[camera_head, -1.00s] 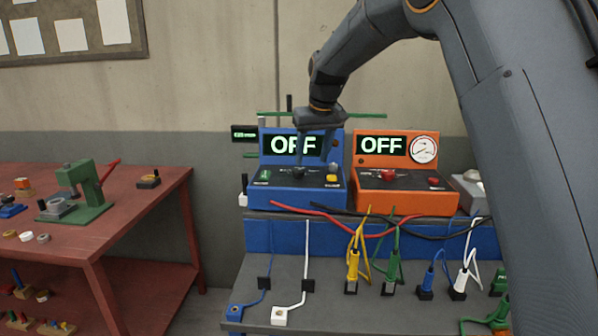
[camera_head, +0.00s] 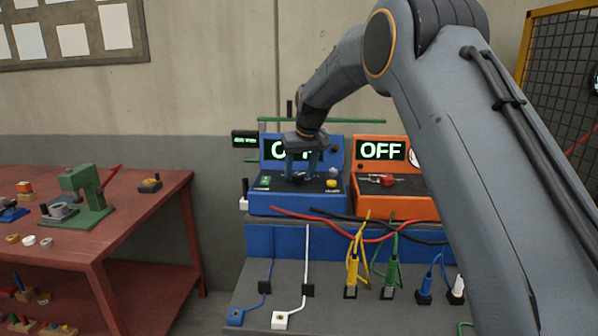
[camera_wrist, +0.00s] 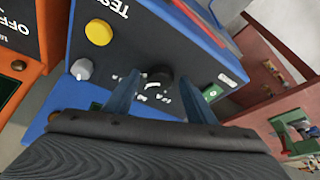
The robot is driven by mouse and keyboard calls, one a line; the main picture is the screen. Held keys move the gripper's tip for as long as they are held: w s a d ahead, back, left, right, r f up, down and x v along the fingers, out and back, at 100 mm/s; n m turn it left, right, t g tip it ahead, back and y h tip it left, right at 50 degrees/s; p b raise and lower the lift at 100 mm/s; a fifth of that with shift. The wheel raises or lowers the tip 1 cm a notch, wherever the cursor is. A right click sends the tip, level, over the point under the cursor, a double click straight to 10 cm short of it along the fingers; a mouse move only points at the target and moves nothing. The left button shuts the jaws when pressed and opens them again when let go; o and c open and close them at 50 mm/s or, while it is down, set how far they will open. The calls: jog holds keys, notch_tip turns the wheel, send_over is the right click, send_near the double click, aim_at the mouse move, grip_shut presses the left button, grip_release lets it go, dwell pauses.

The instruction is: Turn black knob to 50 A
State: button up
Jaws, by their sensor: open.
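The black knob (camera_wrist: 160,78) sits on the sloped black panel of the blue unit (camera_head: 300,203), with white scale marks beside it in the wrist view. My gripper (camera_wrist: 163,92) is open, with one finger on each side of the knob and gaps visible between the fingers and the knob. In the head view my gripper (camera_head: 302,172) is low over the blue unit's panel and hides the knob. The unit's display (camera_head: 278,149) is partly covered by my wrist; only its first letters show, and the setting of the knob is too small to read.
A grey knob (camera_wrist: 82,69) and a yellow button (camera_wrist: 98,32) are on the same panel. The orange unit (camera_head: 400,205) reading OFF stands close on the right. Red and black cables (camera_head: 330,220) run along the front. A red workbench (camera_head: 120,190) is at left.

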jog(key=shift+c, duration=0.2)
jog(key=c, duration=1)
jog(key=shift+w+n, duration=0.1)
jog(key=shift+n, duration=0.2)
jog(key=n+y+b, duration=0.1)
jog(key=n+b, duration=0.1)
jog(key=n, duration=0.1)
jog(key=shift+w+d+f+g, duration=0.1)
jog(key=shift+d+g, duration=0.05)
jog(key=shift+g, duration=0.15)
jog(key=shift+w+d+n+g+y+b, duration=0.1)
jog(key=shift+n+g+y+b, duration=0.4)
jog(key=shift+n, duration=0.75)
jog(key=shift+w+n+g+y+b, duration=0.1)
jog(key=shift+n+g+y+b, duration=0.15)
jog(key=shift+n+b, duration=0.7)
jog(key=shift+n, duration=0.5)
jog(key=o, duration=1)
jog(key=shift+s, duration=0.1)
